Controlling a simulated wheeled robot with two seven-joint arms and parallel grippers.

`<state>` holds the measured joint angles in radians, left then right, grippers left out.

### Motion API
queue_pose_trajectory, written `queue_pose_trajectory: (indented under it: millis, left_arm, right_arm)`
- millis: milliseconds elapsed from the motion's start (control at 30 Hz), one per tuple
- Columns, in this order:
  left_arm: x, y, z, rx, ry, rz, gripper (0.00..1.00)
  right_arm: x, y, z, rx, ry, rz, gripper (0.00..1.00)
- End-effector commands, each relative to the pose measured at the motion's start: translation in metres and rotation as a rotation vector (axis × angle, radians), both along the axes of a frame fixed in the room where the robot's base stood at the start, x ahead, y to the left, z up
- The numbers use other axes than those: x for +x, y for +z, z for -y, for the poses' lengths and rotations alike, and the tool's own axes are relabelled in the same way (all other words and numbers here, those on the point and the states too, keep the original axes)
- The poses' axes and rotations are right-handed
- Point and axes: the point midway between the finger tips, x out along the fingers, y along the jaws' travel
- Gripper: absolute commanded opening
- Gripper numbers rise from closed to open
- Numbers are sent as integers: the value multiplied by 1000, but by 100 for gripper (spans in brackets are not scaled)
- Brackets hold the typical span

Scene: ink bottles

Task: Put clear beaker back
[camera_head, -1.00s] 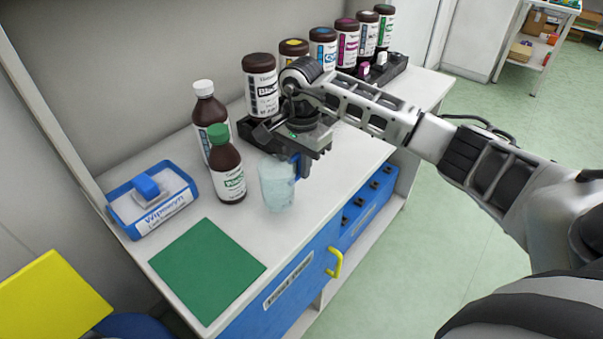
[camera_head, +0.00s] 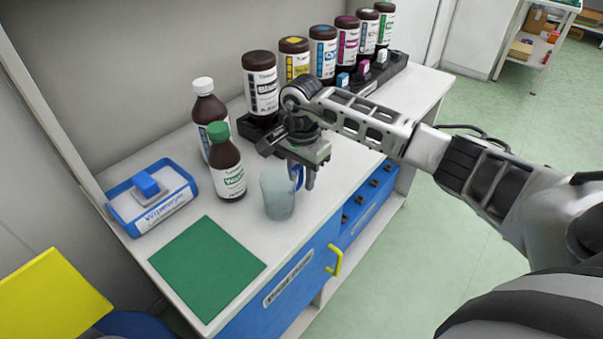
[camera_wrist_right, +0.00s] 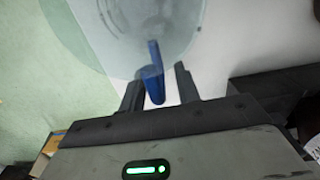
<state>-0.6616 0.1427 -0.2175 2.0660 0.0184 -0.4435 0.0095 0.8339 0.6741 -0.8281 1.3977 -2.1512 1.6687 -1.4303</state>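The clear beaker (camera_head: 277,197) stands upright on the white worktop near its front edge, right of the green mat (camera_head: 207,268). Its blue handle (camera_head: 297,176) faces my right gripper (camera_head: 303,180). In the right wrist view, the beaker (camera_wrist_right: 145,25) is at the top, and its blue handle (camera_wrist_right: 153,86) lies between the two fingers of my right gripper (camera_wrist_right: 160,88). A gap shows on each side of the handle, so the fingers are open around it. My left gripper is not in view.
A green-capped brown bottle (camera_head: 228,172) and a white-capped one (camera_head: 209,115) stand left of the beaker. A blue wipes box (camera_head: 152,208) is further left. Several ink bottles stand behind in a black rack (camera_head: 393,75). The green mat is bare.

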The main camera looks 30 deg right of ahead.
Motion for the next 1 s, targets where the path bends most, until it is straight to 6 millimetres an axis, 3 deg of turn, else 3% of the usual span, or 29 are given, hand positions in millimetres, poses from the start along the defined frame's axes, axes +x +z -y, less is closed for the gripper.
queue_pose_trajectory:
  millis: [167,633,800,1000]
  left_arm:
    - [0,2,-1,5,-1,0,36]
    - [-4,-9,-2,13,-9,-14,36]
    - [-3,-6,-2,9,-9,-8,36]
    - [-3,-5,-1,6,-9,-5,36]
  right_arm:
    - [1,12,0,0,0,3,32]
    - [1,105,1,-1,0,3,32]
    - [1,121,1,-1,-1,1,32]
    - [0,124,1,0,0,-1,32]
